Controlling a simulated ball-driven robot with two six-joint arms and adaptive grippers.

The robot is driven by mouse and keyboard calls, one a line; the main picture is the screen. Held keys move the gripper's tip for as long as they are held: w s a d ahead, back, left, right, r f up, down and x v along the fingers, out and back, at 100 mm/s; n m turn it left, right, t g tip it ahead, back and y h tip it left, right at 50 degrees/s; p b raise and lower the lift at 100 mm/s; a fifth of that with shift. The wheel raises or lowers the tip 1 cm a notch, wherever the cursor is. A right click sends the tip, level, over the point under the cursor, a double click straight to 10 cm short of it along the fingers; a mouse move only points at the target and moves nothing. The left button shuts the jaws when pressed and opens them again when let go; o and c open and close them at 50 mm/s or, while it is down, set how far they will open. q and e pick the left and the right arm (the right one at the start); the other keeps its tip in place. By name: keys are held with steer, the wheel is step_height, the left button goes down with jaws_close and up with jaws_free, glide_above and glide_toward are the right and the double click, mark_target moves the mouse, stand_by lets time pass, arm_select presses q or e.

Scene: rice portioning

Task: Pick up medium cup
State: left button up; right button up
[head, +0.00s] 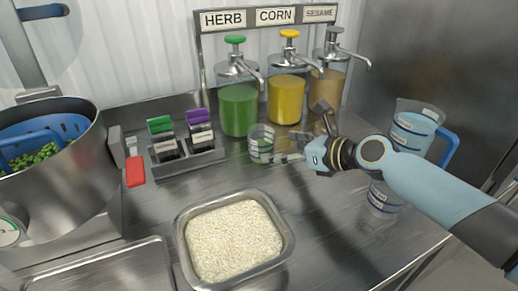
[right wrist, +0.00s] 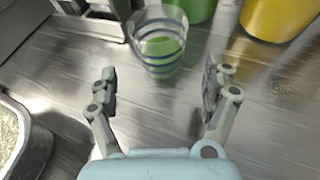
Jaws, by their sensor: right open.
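A small clear cup (head: 261,143) with blue bands stands upright on the steel counter in front of the green dispenser. It also shows at the top of the right wrist view (right wrist: 160,44), with green visible through it. My right gripper (head: 304,132) is open and empty, just right of this cup in the head view. In the right wrist view its two fingers (right wrist: 160,80) are spread apart, and the cup lies ahead, between their lines but beyond the tips. Another clear blue-banded cup (head: 384,198) is partly hidden behind my right arm. My left gripper is out of view.
Dispensers with green (head: 238,108), yellow (head: 286,98) and tan (head: 325,88) contents stand behind. A rice tray (head: 287,246) is in front, a labelled holder (head: 187,160) left, a blue-handled jug (head: 446,147) right. A large pot (head: 70,185) stands far left.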

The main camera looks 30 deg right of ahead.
mark_target(271, 147)
steer(key=b+x, duration=0.1)
steer(key=x, duration=0.5)
steer(key=shift+w+a+f, duration=0.1)
steer(key=shift+w+f, duration=0.1)
steer(key=shift+s, duration=0.1)
steer(key=c, duration=1.5)
steer(key=shift+r, duration=0.2)
